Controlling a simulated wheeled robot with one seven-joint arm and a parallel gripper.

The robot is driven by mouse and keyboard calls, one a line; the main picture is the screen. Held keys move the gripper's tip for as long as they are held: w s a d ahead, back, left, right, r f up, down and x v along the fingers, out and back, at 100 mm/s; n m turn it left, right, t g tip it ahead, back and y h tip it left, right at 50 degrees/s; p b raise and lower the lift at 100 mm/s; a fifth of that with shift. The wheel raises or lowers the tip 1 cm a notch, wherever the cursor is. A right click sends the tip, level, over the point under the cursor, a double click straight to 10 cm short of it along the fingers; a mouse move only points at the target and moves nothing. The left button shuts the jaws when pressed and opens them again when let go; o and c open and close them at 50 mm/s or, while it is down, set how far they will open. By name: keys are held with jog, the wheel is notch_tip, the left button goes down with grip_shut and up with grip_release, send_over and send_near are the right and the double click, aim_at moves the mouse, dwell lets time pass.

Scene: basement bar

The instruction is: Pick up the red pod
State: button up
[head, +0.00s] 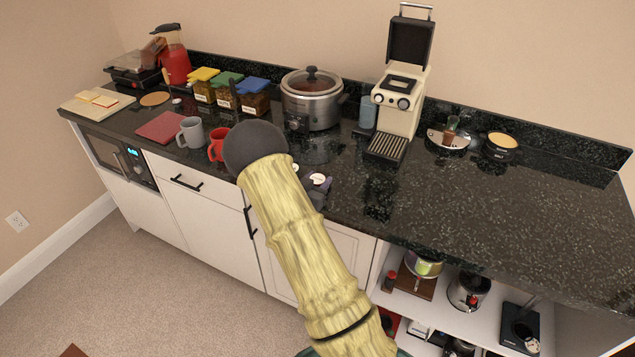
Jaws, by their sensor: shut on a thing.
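A dark purple-black part that looks like the end of my arm, with my gripper (317,192), shows just right of my yellow arm, near the front edge of the counter. My arm hides much of it, and its fingertips are not clear. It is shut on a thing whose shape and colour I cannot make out. A small white round top (319,179) shows at this spot; I cannot tell what it belongs to. I see no clearly red pod; it may be hidden by my arm or gripper.
The black counter (480,200) is clear on the right. A cream coffee machine (400,100) and a slow cooker (311,100) stand at the back. A grey mug (191,132) and a red mug (216,149) are left of my arm. An open shelf (440,300) is below.

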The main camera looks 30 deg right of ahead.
aim_at(317, 179)
notch_tip(317, 179, up, 10)
jog(key=shift+r+b, duration=0.1)
jog(key=shift+b, duration=0.25)
dwell(0.4)
dwell(0.6)
